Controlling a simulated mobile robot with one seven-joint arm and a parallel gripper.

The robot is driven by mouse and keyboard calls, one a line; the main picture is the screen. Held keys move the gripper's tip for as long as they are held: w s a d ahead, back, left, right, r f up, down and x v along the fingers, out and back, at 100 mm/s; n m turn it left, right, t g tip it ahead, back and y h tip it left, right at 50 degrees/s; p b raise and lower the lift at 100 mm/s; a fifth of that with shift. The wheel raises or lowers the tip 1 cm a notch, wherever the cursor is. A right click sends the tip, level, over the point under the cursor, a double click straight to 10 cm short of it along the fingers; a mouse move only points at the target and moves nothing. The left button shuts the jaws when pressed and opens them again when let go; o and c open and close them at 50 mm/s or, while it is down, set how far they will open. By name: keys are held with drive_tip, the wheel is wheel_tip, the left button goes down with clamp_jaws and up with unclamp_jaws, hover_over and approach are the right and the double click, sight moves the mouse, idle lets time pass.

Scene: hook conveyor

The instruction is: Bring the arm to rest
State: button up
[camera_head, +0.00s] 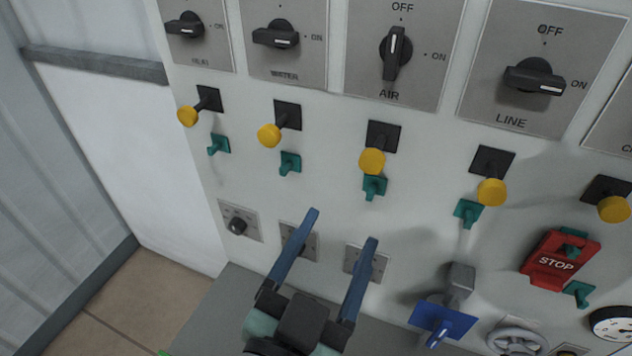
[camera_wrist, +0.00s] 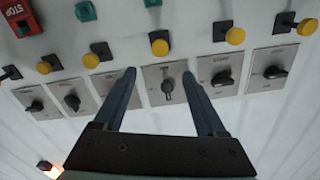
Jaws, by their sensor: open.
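My gripper (camera_head: 342,226) is open in the head view, its two blue fingers spread and pointing up toward the grey control panel (camera_head: 330,215). Nothing is between the fingers. In the wrist view the open fingers (camera_wrist: 159,74) reach up on both sides of a plate with a dark rotary knob (camera_wrist: 168,90); I cannot tell whether they touch the panel. The arm behind the gripper is mostly out of view.
The AIR knob (camera_head: 396,53) points to OFF; the WATER knob (camera_head: 276,35) and LINE knob (camera_head: 534,77) point to ON. Yellow-tipped levers (camera_head: 372,161) stick out below. A red STOP box (camera_head: 560,260) and a blue handle (camera_head: 443,322) are lower right. Floor (camera_head: 130,300) shows lower left.

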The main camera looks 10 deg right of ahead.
drive_tip(key=w+a+r+n+t+y+b, duration=0.2)
drive_tip(key=w+r+t+b, duration=0.1)
drive_tip(key=r, duration=0.3)
drive_tip(key=w+a+r+n+t+y+b, duration=0.3)
drive_tip(key=r+t, duration=0.1)
drive_tip(key=r, duration=0.3)
drive_tip(key=s+a+r+n+t+y+b, duration=0.2)
drive_tip(key=s+r+n+t+y, duration=0.2)
drive_tip(key=r, duration=0.8)
drive_tip(key=shift+s+a+n+t+y, duration=0.15)
drive_tip(key=shift+s+n+t+y, duration=0.3)
drive_tip(key=shift+s+t, duration=0.25)
drive_tip(key=shift+f, duration=0.1)
drive_tip(key=shift+c, duration=0.2)
